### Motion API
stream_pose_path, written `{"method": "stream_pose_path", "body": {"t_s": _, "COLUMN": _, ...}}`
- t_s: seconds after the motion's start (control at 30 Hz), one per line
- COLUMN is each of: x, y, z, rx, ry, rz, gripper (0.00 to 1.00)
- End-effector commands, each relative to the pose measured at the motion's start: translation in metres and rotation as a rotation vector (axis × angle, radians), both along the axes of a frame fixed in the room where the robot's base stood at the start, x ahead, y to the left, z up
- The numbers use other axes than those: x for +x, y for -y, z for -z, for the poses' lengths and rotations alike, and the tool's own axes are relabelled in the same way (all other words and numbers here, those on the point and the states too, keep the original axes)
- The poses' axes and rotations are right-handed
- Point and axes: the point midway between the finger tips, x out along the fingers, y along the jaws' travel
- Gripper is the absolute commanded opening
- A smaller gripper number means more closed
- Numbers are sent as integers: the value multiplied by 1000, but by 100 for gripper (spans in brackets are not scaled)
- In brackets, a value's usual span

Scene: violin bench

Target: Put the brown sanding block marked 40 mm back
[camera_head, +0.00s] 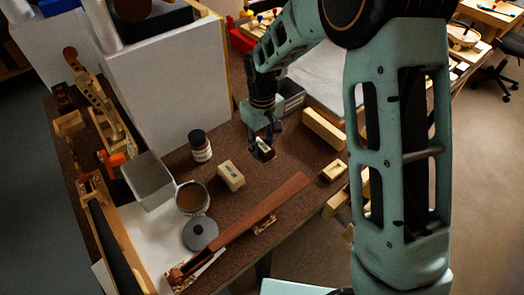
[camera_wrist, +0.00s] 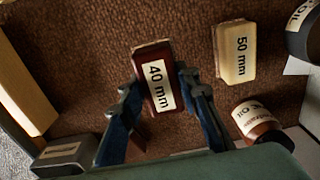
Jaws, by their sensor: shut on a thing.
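The brown sanding block (camera_wrist: 153,62) has a white label reading 40 mm. In the wrist view it sits between the two fingers of my gripper (camera_wrist: 160,98), which is shut on its sides. In the head view my gripper (camera_head: 262,146) points down over the brown bench top, and the block (camera_head: 265,154) shows as a small dark shape with a pale label at the fingertips. I cannot tell whether it touches the bench. A pale block marked 50 mm (camera_wrist: 235,52) lies to the right of it; it also shows in the head view (camera_head: 231,176).
A labelled brown bottle (camera_head: 200,146), a pot of brown liquid (camera_head: 191,198) and a round grey lid (camera_head: 200,233) stand left of my gripper. A long wooden fingerboard-like piece (camera_head: 255,215) lies in front. Wooden pieces (camera_head: 323,130) and a small wooden frame (camera_head: 334,171) are right.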

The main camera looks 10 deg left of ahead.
Motion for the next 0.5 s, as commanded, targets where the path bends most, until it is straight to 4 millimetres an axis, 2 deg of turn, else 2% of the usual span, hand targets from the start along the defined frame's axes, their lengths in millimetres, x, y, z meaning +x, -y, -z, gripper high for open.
{"method": "stream_pose_path", "body": {"t_s": 0.17, "x": 6, "y": -1, "z": 7, "rx": 0, "ry": 0, "rz": 0, "gripper": 7}}
{"method": "stream_pose_path", "body": {"t_s": 0.4, "x": 8, "y": -1, "z": 38, "rx": 0, "ry": -1, "rz": -1, "gripper": 7}}
{"method": "stream_pose_path", "body": {"t_s": 0.5, "x": 9, "y": -2, "z": 42, "rx": 0, "ry": 0, "rz": -1, "gripper": 7}}
